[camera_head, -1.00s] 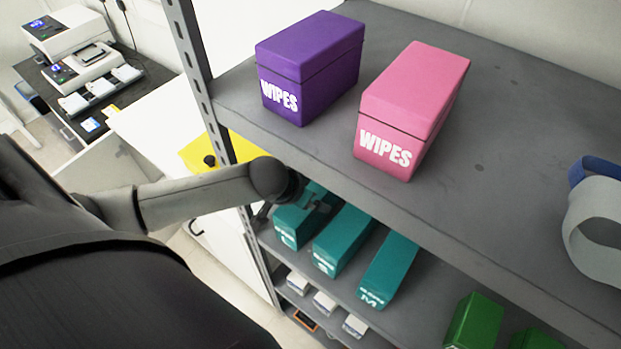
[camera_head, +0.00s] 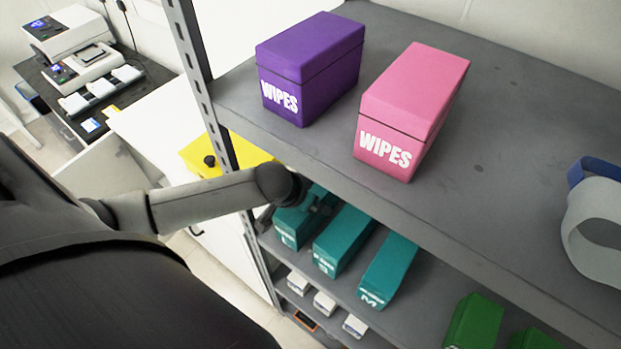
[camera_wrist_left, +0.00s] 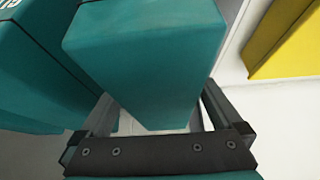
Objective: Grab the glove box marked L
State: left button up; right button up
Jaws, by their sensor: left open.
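Three teal glove boxes stand in a row on the shelf below the top one. The right box (camera_head: 388,272) reads M. The middle box (camera_head: 341,243) has a small mark that I cannot read surely. The left box (camera_head: 289,228) has a small mark that may be an L. My left gripper (camera_head: 321,203) is over the left box and hides part of its top. In the left wrist view my left gripper (camera_wrist_left: 157,108) is open, its fingers at either side of a teal box (camera_wrist_left: 150,55); I cannot tell if they touch it. My right gripper is not in view.
The upper shelf (camera_head: 500,190) overhangs my left wrist and carries a purple wipes box (camera_head: 310,65) and a pink wipes box (camera_head: 412,110). A slotted shelf post (camera_head: 205,100) stands left of the boxes. Green boxes (camera_head: 474,322) are further right. A yellow thing (camera_head: 250,153) is behind the post.

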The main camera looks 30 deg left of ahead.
pick_arm(q)
jog(key=shift+c, duration=0.2)
grip_shut()
dwell(0.6)
